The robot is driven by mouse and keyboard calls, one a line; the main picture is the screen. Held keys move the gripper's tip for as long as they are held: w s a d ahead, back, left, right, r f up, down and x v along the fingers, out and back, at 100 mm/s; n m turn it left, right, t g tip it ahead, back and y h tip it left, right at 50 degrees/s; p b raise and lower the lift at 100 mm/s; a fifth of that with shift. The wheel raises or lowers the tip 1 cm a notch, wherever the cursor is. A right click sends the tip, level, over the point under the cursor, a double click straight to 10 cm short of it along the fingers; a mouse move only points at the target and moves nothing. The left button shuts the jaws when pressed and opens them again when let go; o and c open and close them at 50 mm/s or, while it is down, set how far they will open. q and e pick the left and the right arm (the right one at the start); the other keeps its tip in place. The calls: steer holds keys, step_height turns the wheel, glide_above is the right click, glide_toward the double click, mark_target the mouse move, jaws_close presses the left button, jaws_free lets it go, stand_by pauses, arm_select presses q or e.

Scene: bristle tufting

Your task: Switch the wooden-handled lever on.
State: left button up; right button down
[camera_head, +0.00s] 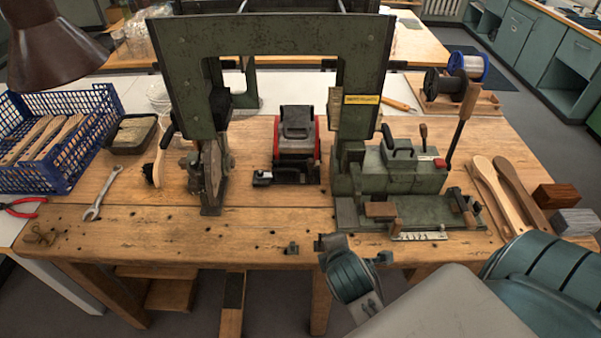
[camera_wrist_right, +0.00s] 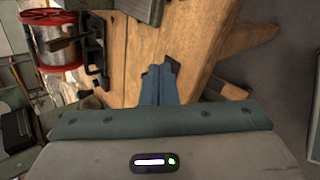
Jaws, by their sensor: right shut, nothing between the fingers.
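The green machine (camera_head: 400,170) stands on the right part of the wooden bench. A lever with a long wooden handle (camera_head: 464,102) rises from its right side, leaning slightly right with its handle up. A shorter lever with a brown knob (camera_head: 423,131) stands on top of the machine. My right gripper (camera_head: 329,241) is at the bench's front edge, in front and left of the machine, well apart from the long lever. In the right wrist view its teal fingers (camera_wrist_right: 161,72) are together with nothing between them. My left gripper is not in view.
A tall green frame (camera_head: 270,32) rises over the bench, with a red and black device (camera_head: 296,140) behind its opening. A blue crate (camera_head: 60,140), a wrench (camera_head: 103,192) and red pliers (camera_head: 20,208) lie left. Wooden paddles (camera_head: 500,195) and blocks (camera_head: 556,195) lie right of the machine.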

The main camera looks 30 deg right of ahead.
steer(key=w+r+n+t+h, duration=0.2)
steer(key=w+r+n+t, duration=0.2)
steer(key=n, duration=1)
steer(key=w+r, duration=0.2)
steer(key=w, duration=0.2)
steer(key=shift+w+a+n+h, duration=0.25)
steer(key=shift+w+n+h, duration=0.1)
steer(key=shift+n+h, duration=0.05)
steer(key=p, duration=0.2)
glide_toward(311, 167)
steer(key=f+x, duration=0.1)
steer(key=x, duration=0.4)
steer(key=shift+w+d+r, duration=0.2)
steer(key=shift+w+d, duration=0.1)
steer(key=shift+w, duration=0.1)
steer(key=shift+p, duration=0.3)
